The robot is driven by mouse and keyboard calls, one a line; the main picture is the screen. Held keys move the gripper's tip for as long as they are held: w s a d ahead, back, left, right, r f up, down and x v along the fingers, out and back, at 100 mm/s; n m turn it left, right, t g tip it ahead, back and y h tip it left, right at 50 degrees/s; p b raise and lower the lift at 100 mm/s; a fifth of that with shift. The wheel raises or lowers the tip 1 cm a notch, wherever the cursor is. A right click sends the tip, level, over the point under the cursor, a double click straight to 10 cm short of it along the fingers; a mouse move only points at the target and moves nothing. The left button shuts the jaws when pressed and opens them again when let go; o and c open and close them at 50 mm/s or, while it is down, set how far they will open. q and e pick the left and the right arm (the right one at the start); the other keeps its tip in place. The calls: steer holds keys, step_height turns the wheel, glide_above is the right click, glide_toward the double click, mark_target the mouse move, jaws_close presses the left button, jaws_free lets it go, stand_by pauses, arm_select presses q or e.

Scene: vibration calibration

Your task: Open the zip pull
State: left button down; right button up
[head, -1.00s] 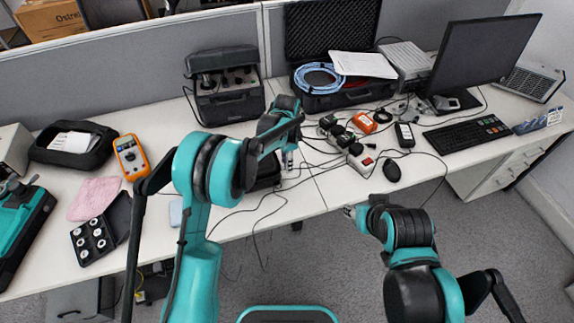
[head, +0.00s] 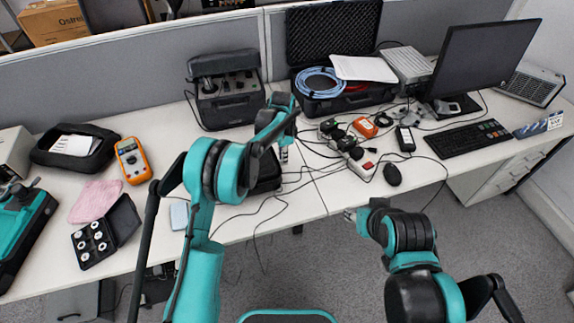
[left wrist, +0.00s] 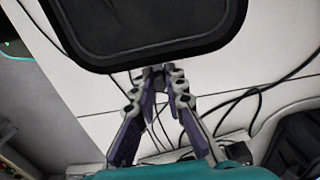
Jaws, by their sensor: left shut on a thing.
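A small black case (head: 268,182) lies on the desk, partly hidden behind my left arm in the head view. Its rounded, rimmed edge fills the top of the left wrist view (left wrist: 150,30). My left gripper (head: 284,157) is at the case's far right side, pointing down. In the left wrist view its fingers (left wrist: 160,76) come together at the case's rim, shut on the zip pull, which is too small and covered to make out. My right gripper (head: 349,214) is past the desk's front edge, away from the case; its jaws are too small to read.
Several cables and a power strip (head: 359,160) lie right of the case, with a mouse (head: 392,175) beyond. A grey instrument box (head: 228,100) and an open case with blue cable (head: 335,92) stand behind. An orange multimeter (head: 132,160) is at left.

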arm_select(q)
steer(key=w, duration=0.1)
steer(key=w+a, duration=0.1)
steer(key=w, duration=0.3)
steer(key=shift+a, duration=0.3)
steer(key=c, duration=1.6)
jaws_free()
steer(key=shift+o, duration=0.2)
steer(key=shift+s, duration=0.1)
step_height(320, 180, up, 12)
steer(key=shift+r, duration=0.1)
